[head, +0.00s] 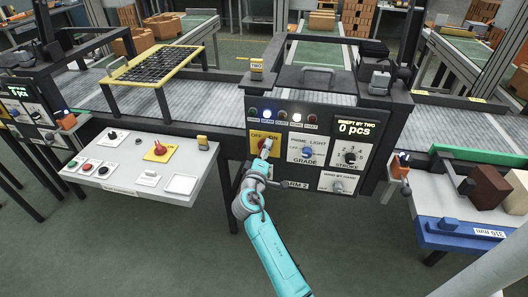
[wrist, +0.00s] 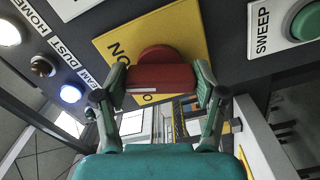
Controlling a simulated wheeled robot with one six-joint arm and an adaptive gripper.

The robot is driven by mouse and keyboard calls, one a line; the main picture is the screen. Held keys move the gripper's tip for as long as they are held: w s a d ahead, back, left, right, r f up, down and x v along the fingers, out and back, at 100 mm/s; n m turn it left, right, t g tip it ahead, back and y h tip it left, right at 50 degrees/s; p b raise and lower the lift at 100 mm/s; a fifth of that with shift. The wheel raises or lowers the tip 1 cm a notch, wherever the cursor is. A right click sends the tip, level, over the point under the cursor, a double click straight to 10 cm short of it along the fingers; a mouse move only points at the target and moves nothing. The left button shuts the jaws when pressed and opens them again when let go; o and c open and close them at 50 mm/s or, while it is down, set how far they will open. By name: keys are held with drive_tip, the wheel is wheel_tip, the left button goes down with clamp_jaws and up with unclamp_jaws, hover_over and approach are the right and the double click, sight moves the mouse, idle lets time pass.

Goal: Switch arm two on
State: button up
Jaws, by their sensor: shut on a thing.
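The arm two panel (head: 343,133) is a dark box with "ARM 2" lettering low on its front. On its left is a yellow plate (head: 257,137) marked "ON", partly hidden by my gripper. In the wrist view the yellow plate (wrist: 187,28) carries a red rotary knob (wrist: 160,75). My gripper (head: 266,147) reaches the plate from below. In the wrist view my gripper (wrist: 160,88) has one finger on each side of the red knob, shut on it. The knob's exact turn is hard to tell.
Indicator lamps (head: 282,114) sit above the plate, the blue one lit. A grade knob (head: 307,151), a stroke knob (head: 350,158) and a display reading "0 pcs" (head: 354,127) are to the right.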

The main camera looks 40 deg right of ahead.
drive_tip(key=m, duration=0.4)
drive_tip(key=shift+f+m, duration=0.15)
drive_tip(key=shift+m, duration=0.25)
idle(0.4)
drive_tip(key=o, duration=1.1)
drive_tip(key=shift+o, duration=0.2)
drive_tip(key=shift+a, duration=0.15)
drive_tip(key=v, duration=1.2)
